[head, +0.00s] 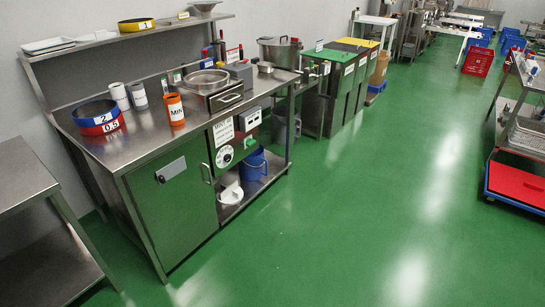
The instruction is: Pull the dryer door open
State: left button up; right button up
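A steel cabinet under the workbench at the left has a flat front door (173,215) with a pale rectangular panel near its top. It looks like the dryer, and its door appears closed. A slim vertical handle (206,173) sits at the door's right edge. Beside it is a control panel with a round white dial (224,156). Neither of my grippers is in view. The cabinet's inside is hidden.
The steel workbench (150,145) carries sieve rings, cans and an orange MINT container (174,109). A blue bucket (252,165) stands on the open shelf right of the cabinet. A lower steel table (22,172) is at the left edge. Green floor (330,230) before the cabinet is clear.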

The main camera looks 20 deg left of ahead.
aim_at(165, 209)
jog(key=i+l+u, duration=0.3)
jog(key=i, duration=0.3)
jog(key=i+l+u, duration=0.25)
jog(key=i+l, duration=0.2)
jog(key=i, duration=0.15)
